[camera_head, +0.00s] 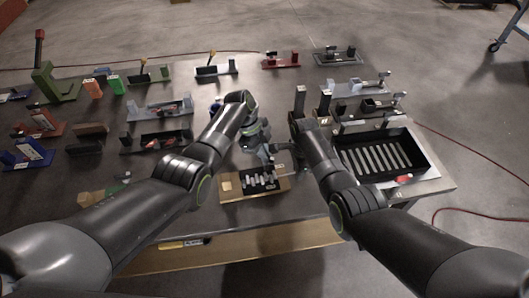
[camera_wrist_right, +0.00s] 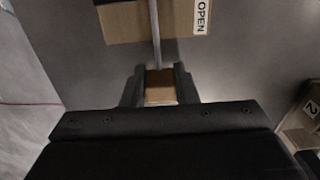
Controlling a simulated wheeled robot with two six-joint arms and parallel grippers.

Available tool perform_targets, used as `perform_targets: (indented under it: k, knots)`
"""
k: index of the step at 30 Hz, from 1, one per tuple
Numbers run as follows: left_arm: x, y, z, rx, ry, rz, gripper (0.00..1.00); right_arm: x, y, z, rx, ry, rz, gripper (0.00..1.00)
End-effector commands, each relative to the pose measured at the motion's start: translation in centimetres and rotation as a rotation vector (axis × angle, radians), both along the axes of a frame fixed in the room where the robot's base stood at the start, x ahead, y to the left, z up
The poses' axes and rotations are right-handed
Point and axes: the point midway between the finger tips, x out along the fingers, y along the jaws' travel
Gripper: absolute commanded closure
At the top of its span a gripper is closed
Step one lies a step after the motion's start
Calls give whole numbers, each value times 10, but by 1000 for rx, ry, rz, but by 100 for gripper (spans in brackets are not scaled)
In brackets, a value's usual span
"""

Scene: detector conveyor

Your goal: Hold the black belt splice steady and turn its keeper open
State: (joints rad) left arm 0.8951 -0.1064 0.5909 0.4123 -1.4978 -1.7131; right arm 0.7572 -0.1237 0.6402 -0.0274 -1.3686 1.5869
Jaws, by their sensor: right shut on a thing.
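The black belt splice (camera_head: 260,182) lies on a tan base at the near edge of the table, with several pale grey teeth across it. My right gripper (camera_wrist_right: 160,88) is shut on a small tan piece at the end of a thin grey rod, which runs to that block. My left gripper (camera_head: 268,155) points down just behind the splice. Its fingertips are too small to tell whether they are open or touching it.
A black tray with pale slats (camera_head: 432,165) stands to the right, beyond my right arm. Several coloured fixtures fill the left and back of the table, including a green stand (camera_head: 45,82) and a red fixture (camera_head: 281,61). A bare strip lies left of the splice.

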Motion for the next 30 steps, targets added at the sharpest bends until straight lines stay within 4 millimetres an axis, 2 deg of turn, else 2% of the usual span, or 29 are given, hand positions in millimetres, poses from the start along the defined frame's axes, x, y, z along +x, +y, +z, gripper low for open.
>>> perform_targets:
  k: [14,30]
  knots:
    - [0,0,-1,0,-1,64,100,0,0,0,0,1,1,100]
    - [-3,0,-1,-1,-2,446,100,0,0,0,0,2,1,100]
